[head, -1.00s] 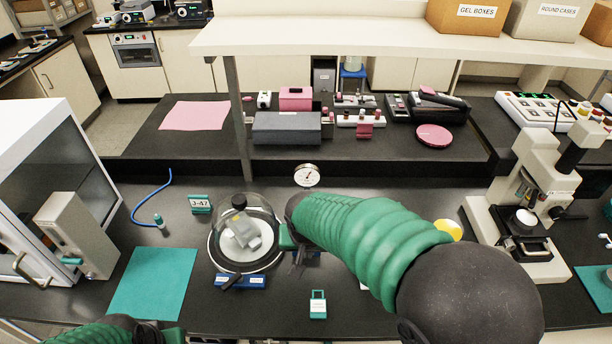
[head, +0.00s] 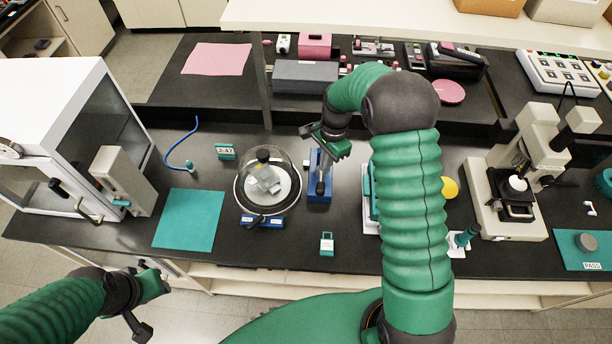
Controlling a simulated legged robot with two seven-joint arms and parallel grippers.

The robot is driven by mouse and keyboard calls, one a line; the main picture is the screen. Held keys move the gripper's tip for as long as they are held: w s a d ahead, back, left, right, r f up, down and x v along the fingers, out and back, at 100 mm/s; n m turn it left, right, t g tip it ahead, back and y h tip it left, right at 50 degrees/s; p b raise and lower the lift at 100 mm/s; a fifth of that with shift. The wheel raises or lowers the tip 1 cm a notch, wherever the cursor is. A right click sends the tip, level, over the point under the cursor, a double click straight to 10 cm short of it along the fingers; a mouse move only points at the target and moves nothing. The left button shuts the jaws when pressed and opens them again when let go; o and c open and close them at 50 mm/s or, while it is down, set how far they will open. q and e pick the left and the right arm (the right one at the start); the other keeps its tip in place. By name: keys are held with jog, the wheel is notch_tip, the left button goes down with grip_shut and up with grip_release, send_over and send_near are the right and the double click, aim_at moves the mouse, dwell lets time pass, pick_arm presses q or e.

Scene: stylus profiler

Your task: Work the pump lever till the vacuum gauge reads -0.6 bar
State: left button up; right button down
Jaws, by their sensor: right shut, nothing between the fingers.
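The blue pump (head: 316,193) stands on the black bench right of the glass bell jar (head: 250,172). A dark rod that looks like its lever (head: 321,183) shows over the blue base. My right gripper (head: 325,137) is shut and empty at the pump's back end. I cannot tell whether it touches the pump. The vacuum gauge is not visible now; my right gripper and forearm cover that area. The bell jar holds a grey piece on a white plate, with a blue base in front. My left gripper (head: 148,305) is open and empty in front of the bench, at lower left.
A teal mat (head: 188,220) and white cabinet (head: 65,90) lie left. A teal-and-white padlock-shaped tag (head: 327,243) lies in front of the pump. The microscope (head: 520,170) stands right. A raised back shelf carries boxes and tools.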

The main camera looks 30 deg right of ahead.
aim_at(321, 186)
jog(key=shift+s+d, duration=0.1)
jog(key=shift+s, duration=0.05)
jog(key=shift+f, duration=0.1)
jog(key=shift+f+b, duration=0.45)
jog(key=f+b, duration=0.4)
jog(key=f, duration=0.1)
jog(key=shift+a+f, duration=0.25)
jog(key=shift+a, duration=0.15)
jog(key=shift+f+b, duration=0.3)
jog(key=shift+b, duration=0.1)
